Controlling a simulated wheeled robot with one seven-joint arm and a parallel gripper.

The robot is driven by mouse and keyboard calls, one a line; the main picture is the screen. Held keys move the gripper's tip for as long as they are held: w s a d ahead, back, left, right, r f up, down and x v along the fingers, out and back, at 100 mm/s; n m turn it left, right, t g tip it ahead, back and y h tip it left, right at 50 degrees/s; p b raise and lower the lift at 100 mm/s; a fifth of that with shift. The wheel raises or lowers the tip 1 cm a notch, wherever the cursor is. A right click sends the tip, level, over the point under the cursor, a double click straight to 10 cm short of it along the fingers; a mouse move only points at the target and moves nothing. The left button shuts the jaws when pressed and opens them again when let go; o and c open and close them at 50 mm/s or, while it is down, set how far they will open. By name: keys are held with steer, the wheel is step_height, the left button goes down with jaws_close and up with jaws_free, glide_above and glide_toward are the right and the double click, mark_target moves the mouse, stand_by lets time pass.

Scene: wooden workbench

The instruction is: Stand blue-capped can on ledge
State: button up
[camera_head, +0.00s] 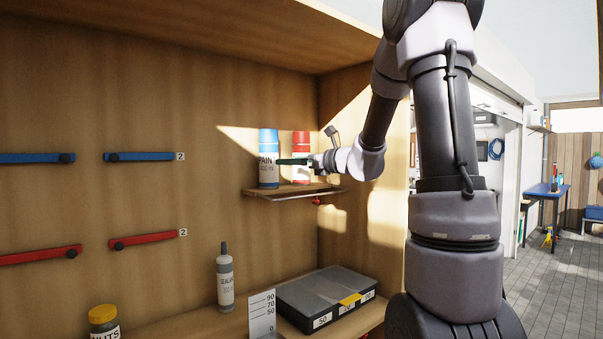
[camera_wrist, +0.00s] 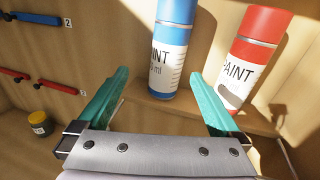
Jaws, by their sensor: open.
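The blue-capped can (camera_head: 268,158) stands upright on the small wooden ledge (camera_head: 290,190) on the back wall, near its left end. In the wrist view the blue-capped can (camera_wrist: 172,50) is ahead of and between the spread green fingers of my gripper (camera_wrist: 164,100). My gripper (camera_head: 292,161) is at the ledge from the right, at the can's height. The jaws are open, with no finger visibly pressing on the can. In the head view a finger overlaps the can's right side.
A red-capped paint can (camera_wrist: 250,60) stands on the ledge just right of the blue one, close to the right finger. Below are a sealant bottle (camera_head: 225,277), an organizer case (camera_head: 325,298), a scale card (camera_head: 262,314) and a nuts jar (camera_head: 103,321). Free space lies left of the ledge.

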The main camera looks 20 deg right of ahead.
steer(key=s+a+f+n+g, duration=0.1)
steer(key=s+a+n+g, duration=0.2)
steer(key=s+n, duration=0.3)
steer(key=s+a+f+n+g+h, duration=0.1)
steer(key=s+a+n+g, duration=0.1)
steer(key=s+n, duration=0.35)
steer(key=s+a+f+n+g, duration=0.1)
steer(key=s+a+n+g, duration=0.2)
steer(key=s, duration=0.6)
steer(key=s+d+f+n+h, duration=0.3)
steer(key=s+d+n+h, duration=0.4)
steer(key=s+n, duration=0.3)
steer(key=shift+s+d+f+t, duration=0.3)
steer(key=shift+s+d+t, duration=0.1)
steer(key=shift+d, duration=0.15)
